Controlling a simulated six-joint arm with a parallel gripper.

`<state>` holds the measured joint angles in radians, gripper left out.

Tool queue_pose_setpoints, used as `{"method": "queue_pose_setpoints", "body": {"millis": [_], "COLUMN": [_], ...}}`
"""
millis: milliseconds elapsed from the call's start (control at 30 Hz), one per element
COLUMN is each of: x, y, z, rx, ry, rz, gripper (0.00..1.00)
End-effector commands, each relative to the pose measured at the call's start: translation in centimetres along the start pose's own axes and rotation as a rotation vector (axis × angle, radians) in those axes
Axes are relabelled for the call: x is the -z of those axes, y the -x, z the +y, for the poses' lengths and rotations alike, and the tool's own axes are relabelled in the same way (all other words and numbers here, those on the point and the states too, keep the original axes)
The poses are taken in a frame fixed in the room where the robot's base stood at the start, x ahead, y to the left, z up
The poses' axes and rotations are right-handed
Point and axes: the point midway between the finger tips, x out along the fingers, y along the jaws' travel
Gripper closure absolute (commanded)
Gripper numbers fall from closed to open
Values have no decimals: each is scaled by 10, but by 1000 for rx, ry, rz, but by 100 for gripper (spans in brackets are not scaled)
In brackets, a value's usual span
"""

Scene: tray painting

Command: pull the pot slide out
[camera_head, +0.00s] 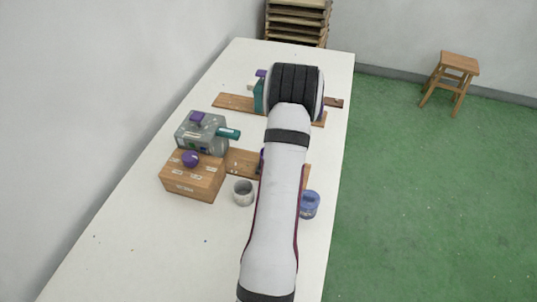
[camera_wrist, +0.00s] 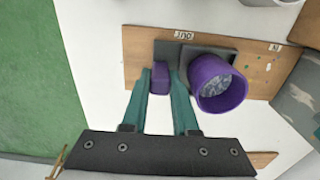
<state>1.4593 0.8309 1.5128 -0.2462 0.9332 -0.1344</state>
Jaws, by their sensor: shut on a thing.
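In the wrist view, the pot slide is a dark plate (camera_wrist: 167,50) on a wooden board (camera_wrist: 138,42) with small white labels. A purple pot (camera_wrist: 205,80) with grey, speckled contents stands at its right part. A purple handle (camera_wrist: 160,82) stands at its left part. My gripper (camera_wrist: 161,76) has its two teal fingers on either side of this handle and is shut on it. The pot is just right of the right finger, apart from it. In the head view my arm hides the gripper and most of the slide; the board (camera_head: 241,162) shows left of the arm.
A grey machine (camera_head: 209,138) and a wooden box (camera_head: 192,184) with a purple knob stand left of the board. A grey cup (camera_head: 243,193) and a blue container (camera_head: 310,205) stand near its front. Another board (camera_head: 232,103) lies farther back. The table's front is mostly clear.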

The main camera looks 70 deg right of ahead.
Motion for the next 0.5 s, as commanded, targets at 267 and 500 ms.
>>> {"method": "queue_pose_setpoints", "body": {"millis": [267,500], "x": [1,1], "y": [1,1], "z": [38,42], "rx": [0,-4], "ry": [0,1], "rz": [6,6], "gripper": [100,100]}}
